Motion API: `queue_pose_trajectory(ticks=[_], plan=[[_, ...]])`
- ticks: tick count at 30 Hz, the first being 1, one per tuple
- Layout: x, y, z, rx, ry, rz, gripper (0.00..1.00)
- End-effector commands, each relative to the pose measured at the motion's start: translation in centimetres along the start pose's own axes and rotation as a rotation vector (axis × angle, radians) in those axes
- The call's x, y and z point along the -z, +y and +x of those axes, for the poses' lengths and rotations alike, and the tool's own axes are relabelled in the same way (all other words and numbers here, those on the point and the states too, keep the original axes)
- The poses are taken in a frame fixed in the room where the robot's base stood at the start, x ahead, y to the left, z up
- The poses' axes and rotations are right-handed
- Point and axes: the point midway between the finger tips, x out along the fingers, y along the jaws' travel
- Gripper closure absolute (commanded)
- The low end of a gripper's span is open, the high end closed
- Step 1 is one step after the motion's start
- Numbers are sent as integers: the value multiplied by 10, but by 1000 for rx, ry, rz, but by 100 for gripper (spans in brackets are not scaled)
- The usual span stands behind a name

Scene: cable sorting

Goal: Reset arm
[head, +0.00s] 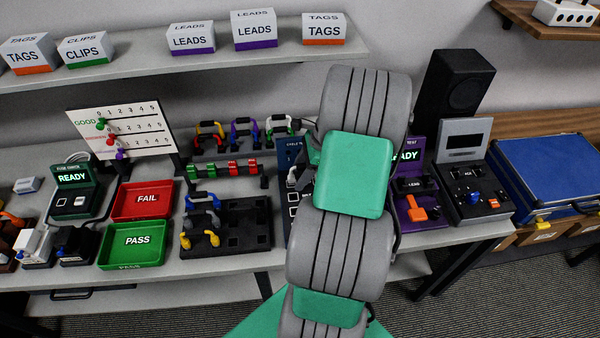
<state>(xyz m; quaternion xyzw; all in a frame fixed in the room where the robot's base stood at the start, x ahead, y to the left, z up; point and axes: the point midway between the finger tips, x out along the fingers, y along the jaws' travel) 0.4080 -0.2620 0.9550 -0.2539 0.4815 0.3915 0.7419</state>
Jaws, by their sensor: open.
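My arm, with grey ribbed links and green joint covers, rises from the bottom edge through the middle of the head view. My gripper cannot be made out; the arm's own links may hide it. Left of the arm stands a dark rack (253,211) with blue and yellow leads (205,239) on its left side. Behind it, several coloured leads (241,133) hang on a dark stand. A red FAIL tray (146,214) and a green PASS tray (122,260) lie further left.
A tester reading READY (72,178) and a scoreboard (124,133) stand left. Right of the arm are a purple tester (415,160), a grey device (465,190), a black speaker (455,85) and a blue case (548,172). A shelf (270,57) with labelled boxes runs above.

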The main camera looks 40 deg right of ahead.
Motion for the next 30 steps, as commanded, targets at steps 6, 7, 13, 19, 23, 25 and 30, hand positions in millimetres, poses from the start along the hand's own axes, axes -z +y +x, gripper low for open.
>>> queue_pose_trajectory(ticks=[6, 7, 13, 19, 23, 25, 30], plan=[[0, 0, 0, 0, 0, 0, 33], [0, 0, 0, 0, 0, 0, 33], [-2, 0, -5, 0, 0, 0, 33], [-9, 0, -20, 0, 0, 0, 33], [-13, 0, -29, 0, 0, 0, 33], [-14, 0, -30, 1, 0, -1, 33], [-19, 0, -43, 2, 1, 0, 33]])
